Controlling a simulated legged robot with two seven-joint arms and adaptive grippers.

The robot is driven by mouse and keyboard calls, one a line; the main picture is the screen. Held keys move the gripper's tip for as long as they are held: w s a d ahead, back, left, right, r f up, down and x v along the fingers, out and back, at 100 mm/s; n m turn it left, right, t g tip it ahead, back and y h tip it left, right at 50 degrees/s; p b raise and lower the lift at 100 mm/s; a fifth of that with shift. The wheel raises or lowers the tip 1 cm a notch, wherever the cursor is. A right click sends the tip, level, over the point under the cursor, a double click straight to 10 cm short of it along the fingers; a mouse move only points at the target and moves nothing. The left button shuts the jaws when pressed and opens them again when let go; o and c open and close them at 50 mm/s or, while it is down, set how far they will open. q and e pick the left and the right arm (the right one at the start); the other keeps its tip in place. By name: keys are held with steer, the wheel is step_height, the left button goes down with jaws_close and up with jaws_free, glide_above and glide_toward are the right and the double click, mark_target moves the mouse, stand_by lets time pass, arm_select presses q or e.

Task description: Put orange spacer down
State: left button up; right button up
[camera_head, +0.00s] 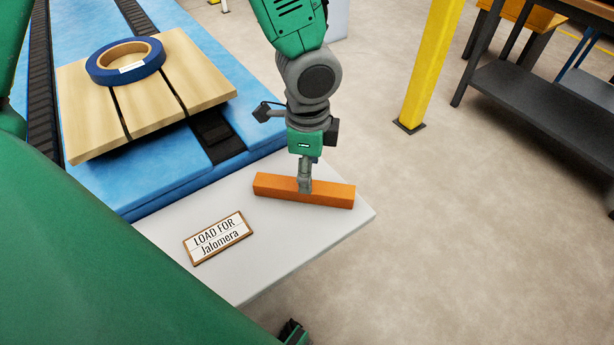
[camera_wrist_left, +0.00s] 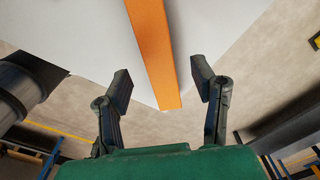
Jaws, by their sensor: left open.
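The orange spacer (camera_head: 330,194) is a long square bar lying flat on the light grey table (camera_head: 285,240), near its far right corner. My left gripper (camera_head: 305,184) points down at the middle of the spacer in the head view. In the left wrist view my left gripper (camera_wrist_left: 162,86) is open, with a finger on each side of the spacer (camera_wrist_left: 152,50). Gaps show between the spacer and both fingers there.
A framed sign (camera_head: 218,238) reading "LOAD FOR Jalomera" lies left of the spacer. Behind is a blue platform (camera_head: 180,185) with wooden boards (camera_head: 190,75) and a blue strap roll (camera_head: 103,72). A yellow post (camera_head: 430,65) stands right. Floor is clear right of the table.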

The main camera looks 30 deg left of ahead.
arm_select(q)
step_height(320, 180, up, 7)
steer(key=p, duration=0.1)
steer(key=shift+a, duration=0.2)
stand_by(0.4)
